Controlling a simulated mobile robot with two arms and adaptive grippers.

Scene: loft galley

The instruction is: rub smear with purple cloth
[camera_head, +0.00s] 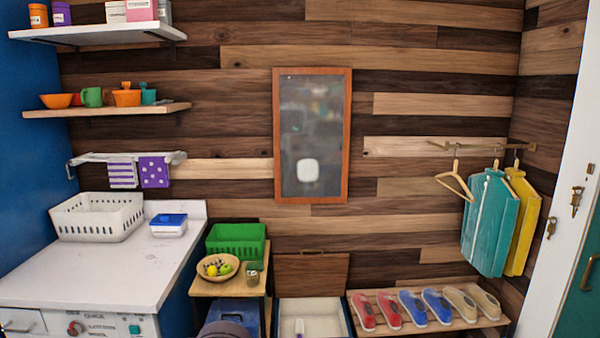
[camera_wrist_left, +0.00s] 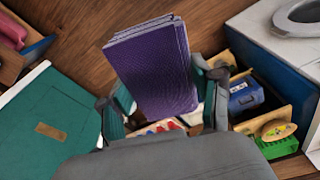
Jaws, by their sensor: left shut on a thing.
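My left gripper (camera_wrist_left: 168,98) is shut on a folded purple cloth (camera_wrist_left: 153,62) in the left wrist view. The cloth stands out beyond the fingers as a flat, thick rectangle, with its layered folds at the top edge. A dark panel (camera_head: 325,120) in an orange-brown wooden frame hangs on the plank wall in the head view. A pale rounded smear (camera_head: 307,170) shows on its lower middle, and fainter cloudy marks lie above it. The cloth in my gripper is apart from the panel.
A white counter (camera_head: 110,265) stands at left with a white basket (camera_head: 97,217). A green crate (camera_head: 236,240) and fruit bowl (camera_head: 218,267) stand below the panel's left. A shoe rack (camera_head: 390,325) and hanging garments (camera_head: 485,225) are at right. Striped and dotted purple towels (camera_head: 154,172) hang at left.

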